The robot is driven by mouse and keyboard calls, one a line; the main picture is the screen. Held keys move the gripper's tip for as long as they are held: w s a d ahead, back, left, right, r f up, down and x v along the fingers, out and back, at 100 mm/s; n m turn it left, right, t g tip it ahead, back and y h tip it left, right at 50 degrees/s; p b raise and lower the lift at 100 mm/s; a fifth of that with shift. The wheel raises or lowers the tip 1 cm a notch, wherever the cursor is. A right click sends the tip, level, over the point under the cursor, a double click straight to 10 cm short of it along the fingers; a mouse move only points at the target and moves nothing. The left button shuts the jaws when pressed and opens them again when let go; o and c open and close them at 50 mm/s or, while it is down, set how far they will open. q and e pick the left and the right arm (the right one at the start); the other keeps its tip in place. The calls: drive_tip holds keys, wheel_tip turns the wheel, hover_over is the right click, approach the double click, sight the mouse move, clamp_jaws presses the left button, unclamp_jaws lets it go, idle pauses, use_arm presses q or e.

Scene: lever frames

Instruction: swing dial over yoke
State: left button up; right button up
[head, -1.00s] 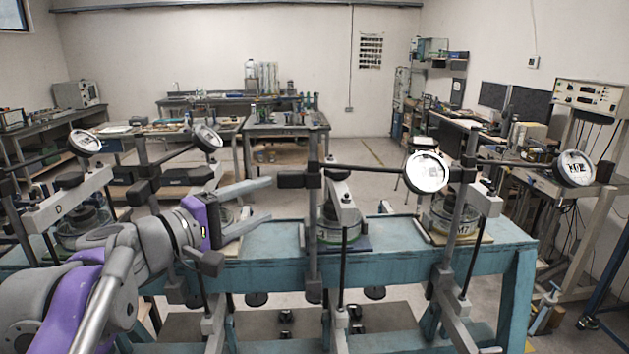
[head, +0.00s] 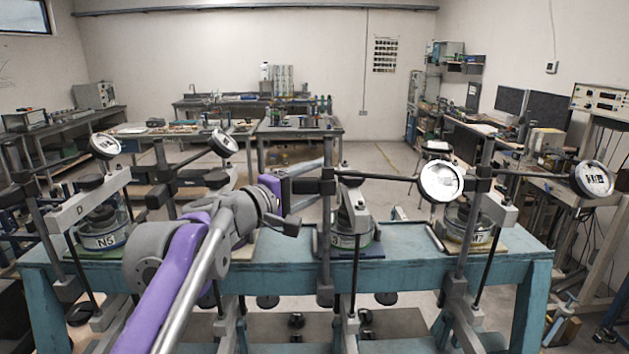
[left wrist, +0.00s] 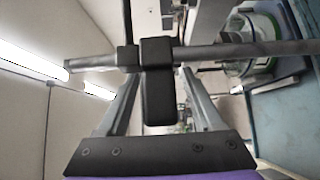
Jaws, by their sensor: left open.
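The middle frame's post (head: 326,235) carries a black clamp block (head: 308,187) with a rod to the right, ending in a white-faced dial (head: 441,181). The dial is well right of the post, near the right-hand frame's post. The middle frame's grey yoke (head: 354,208) stands just right of the post, above a round pot on the bench. My left gripper (head: 318,176) is at the clamp block, partly hidden by my wrist. In the left wrist view, its open fingers (left wrist: 163,100) lie either side of the block (left wrist: 158,85); contact cannot be told. My right gripper is not in view.
The blue bench (head: 420,265) holds several similar frames. Another dial (head: 223,142) on its rod is left of my gripper, and one (head: 592,179) is far right. A hanging lever rod stands close to the middle post. Open floor lies behind the bench.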

use_arm(q)
clamp_jaws()
idle(1.4)
